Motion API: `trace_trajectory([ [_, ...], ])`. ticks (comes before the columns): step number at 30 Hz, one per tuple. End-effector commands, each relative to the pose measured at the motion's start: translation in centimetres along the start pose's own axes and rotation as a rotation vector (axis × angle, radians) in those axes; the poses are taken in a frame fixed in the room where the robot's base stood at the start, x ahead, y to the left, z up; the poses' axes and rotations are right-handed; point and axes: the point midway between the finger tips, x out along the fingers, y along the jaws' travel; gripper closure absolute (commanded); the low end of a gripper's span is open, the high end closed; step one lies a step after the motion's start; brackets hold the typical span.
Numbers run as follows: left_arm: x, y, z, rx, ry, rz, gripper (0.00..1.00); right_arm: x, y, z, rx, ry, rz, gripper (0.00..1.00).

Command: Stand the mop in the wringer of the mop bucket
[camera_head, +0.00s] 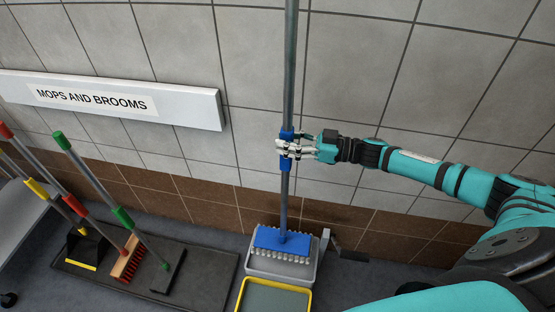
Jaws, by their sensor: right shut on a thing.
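The mop (290,75) has a long grey pole with a blue grip and a blue head (283,241) with a whitish fringe. It stands nearly upright. My right gripper (290,148) is shut on the pole at the blue grip. The mop head is at the grey wringer (310,272) of the mop bucket (242,297), whose yellow rim shows at the bottom edge. The fringe appears over the wringer's opening; I cannot tell how deep it sits. My left gripper is not in view.
A black tray (215,268) on the left holds brooms and a dustpan (85,249), their handles leaning left. A "MOPS AND BROOMS" sign (110,98) is on the tiled wall. A dark lever (350,254) sticks out right of the wringer. A grey surface is at far left.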

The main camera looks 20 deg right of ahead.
Motion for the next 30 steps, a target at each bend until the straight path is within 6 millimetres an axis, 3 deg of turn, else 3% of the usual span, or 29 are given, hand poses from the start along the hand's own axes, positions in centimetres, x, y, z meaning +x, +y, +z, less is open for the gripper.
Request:
trace_trajectory([
  [4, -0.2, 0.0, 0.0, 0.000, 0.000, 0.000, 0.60, -0.2, 0.8, -0.6, 0.002, 0.001, 0.002, 1.00],
  [11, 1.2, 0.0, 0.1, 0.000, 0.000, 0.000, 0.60, -0.2, 0.9, 0.8, 0.003, 0.001, 0.002, 1.00],
  [30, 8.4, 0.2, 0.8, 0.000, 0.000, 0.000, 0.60, -0.1, 0.8, 9.0, 0.003, 0.000, 0.002, 1.00],
])
